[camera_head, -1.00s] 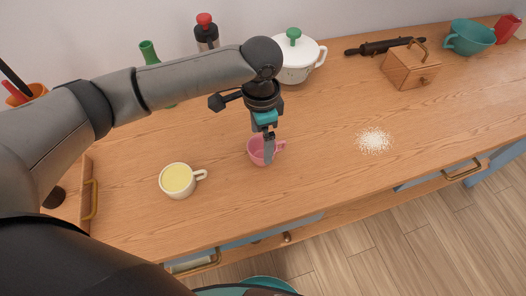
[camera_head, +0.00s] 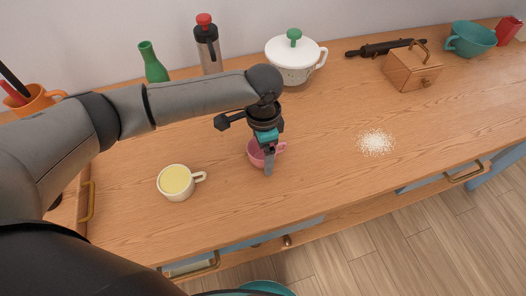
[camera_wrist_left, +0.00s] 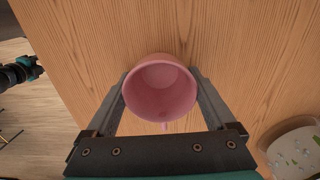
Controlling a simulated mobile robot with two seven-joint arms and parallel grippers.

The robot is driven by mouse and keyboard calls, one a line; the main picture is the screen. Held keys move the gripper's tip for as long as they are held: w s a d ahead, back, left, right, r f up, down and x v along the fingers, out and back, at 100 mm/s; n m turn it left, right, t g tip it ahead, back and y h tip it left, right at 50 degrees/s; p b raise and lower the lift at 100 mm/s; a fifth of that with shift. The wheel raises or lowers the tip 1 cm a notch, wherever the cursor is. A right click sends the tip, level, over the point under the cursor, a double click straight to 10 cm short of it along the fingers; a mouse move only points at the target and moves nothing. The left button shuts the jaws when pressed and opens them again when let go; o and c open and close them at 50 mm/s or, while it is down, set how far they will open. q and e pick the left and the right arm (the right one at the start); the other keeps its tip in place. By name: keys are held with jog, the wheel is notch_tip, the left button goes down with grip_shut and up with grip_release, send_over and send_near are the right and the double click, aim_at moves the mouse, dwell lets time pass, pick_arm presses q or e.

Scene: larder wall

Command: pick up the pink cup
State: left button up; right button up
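The pink cup (camera_head: 254,154) stands upright on the wooden counter, partly hidden behind my left gripper (camera_head: 268,172). In the left wrist view the cup (camera_wrist_left: 160,92) looks empty, with its handle towards the gripper's base. The left gripper's fingers (camera_wrist_left: 160,103) are wide apart, one on each side of the cup. Any gap between fingers and cup is too small to make out. A dark and teal part, apparently my right gripper (camera_wrist_left: 32,70), shows at the left edge of the wrist view, with its fingers unclear.
A cream cup with yellow contents (camera_head: 176,181) stands to the left. A white lidded pot (camera_head: 293,66), a flask (camera_head: 208,50) and a green bottle (camera_head: 153,65) stand behind. White grains (camera_head: 375,142) lie to the right, below a wooden box (camera_head: 411,70). The front counter is clear.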

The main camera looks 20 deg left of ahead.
pick_arm(q)
jog(key=c, duration=0.6)
